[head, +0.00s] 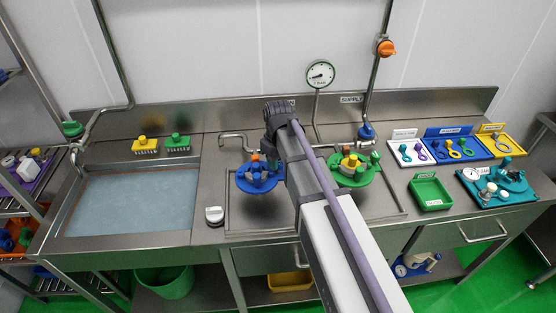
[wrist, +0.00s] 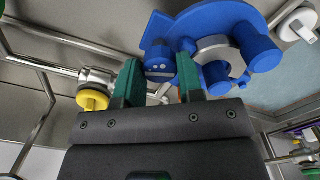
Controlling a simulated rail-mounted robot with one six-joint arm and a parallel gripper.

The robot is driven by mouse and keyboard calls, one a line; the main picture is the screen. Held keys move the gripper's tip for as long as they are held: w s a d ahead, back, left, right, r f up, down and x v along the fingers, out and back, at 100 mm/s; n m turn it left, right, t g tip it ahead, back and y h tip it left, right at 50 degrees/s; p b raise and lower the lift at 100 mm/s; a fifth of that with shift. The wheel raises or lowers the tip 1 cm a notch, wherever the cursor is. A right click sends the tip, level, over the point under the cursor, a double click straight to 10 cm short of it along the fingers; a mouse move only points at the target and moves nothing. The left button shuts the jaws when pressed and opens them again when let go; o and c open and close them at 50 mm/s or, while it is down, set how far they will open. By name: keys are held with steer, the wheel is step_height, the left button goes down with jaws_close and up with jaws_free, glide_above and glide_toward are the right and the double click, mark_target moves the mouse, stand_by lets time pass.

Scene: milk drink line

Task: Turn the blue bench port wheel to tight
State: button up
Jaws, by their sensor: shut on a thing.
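The blue bench port assembly (head: 258,180) sits on the steel bench, left of my arm in the head view. In the wrist view its round blue body (wrist: 215,25), with a pale ring and stubby blue knobs, fills the top centre. My gripper (wrist: 158,78) has its two green fingers on either side of a blue part, the bench port wheel (wrist: 158,60), and is shut on it. The contact faces are partly hidden by the fingers. In the head view my wrist hides most of the fingers. I cannot read the wheel's turn position.
A green port assembly (head: 352,172) stands right of my arm. A gauge (head: 320,74) and a supply pipe rise behind. A yellow knob (wrist: 92,100) on a metal pipe is left of my fingers in the wrist view. A water-filled sink (head: 130,203) lies left.

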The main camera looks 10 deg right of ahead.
steer(key=m, duration=1)
steer(key=shift+m, duration=0.4)
steer(key=m, duration=1.1)
steer(key=shift+m, duration=0.3)
steer(key=o, duration=0.9)
steer(key=shift+r, duration=0.1)
